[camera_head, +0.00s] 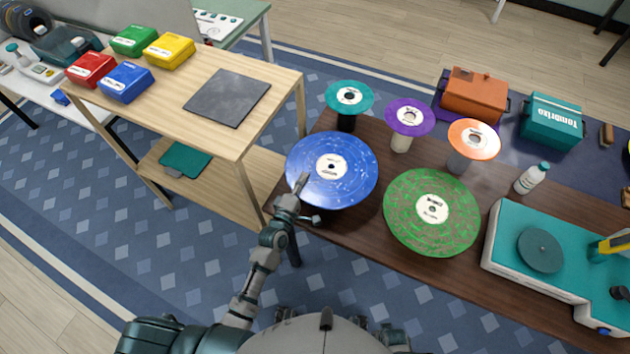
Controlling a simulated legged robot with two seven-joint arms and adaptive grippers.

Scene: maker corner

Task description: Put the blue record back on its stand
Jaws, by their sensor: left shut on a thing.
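The blue record (350,190), speckled with a white label, is at the left end of the dark brown table, in the middle of the head view. My left gripper (303,182) reaches up from below and is shut on the record's lower left edge. The record looks roughly level, and I cannot tell whether it touches anything beneath. No stand shows under it; the record hides what is there. My right gripper is not in view.
A large green record (410,225) lies close right of the blue one. Small teal (333,97), purple (424,120) and orange (488,145) records sit on stands behind. A bottle (531,179) and turntable (510,235) are at the right. A wooden bench (215,140) stands left.

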